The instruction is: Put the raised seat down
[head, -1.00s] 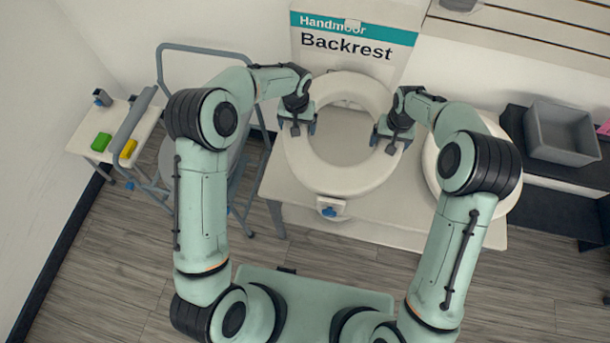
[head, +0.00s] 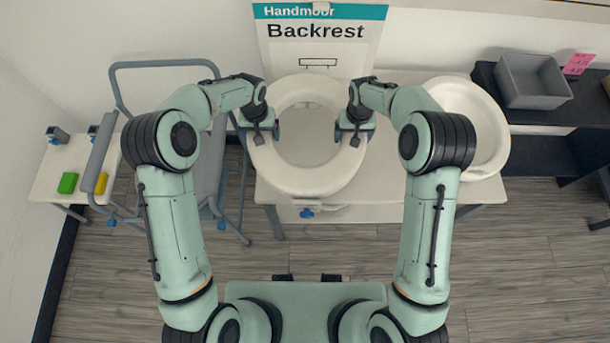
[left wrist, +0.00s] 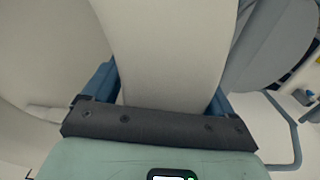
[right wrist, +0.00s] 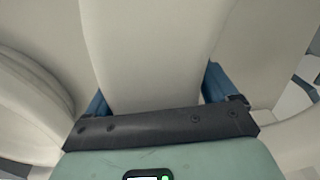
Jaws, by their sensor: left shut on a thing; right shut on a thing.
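The raised seat is a thick white ring (head: 304,181) in the middle of the head view, with a small bracket and blue knob (head: 307,213) at its front. It lies level over the left part of a white table (head: 385,200); I cannot tell whether it touches the top. My left gripper (head: 260,132) is shut on the ring's left side, and my right gripper (head: 354,130) is shut on its right side. Each wrist view shows the white rim (left wrist: 165,50) (right wrist: 150,50) between blue fingers. The ring's underside is hidden.
A round white basin (head: 497,130) is at the table's right. A Backrest sign (head: 318,45) stands behind. Left are a grey-blue tubular frame (head: 165,64) and a small table (head: 48,180) with green and yellow blocks. A grey bin (head: 533,82) sits on a dark shelf at right.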

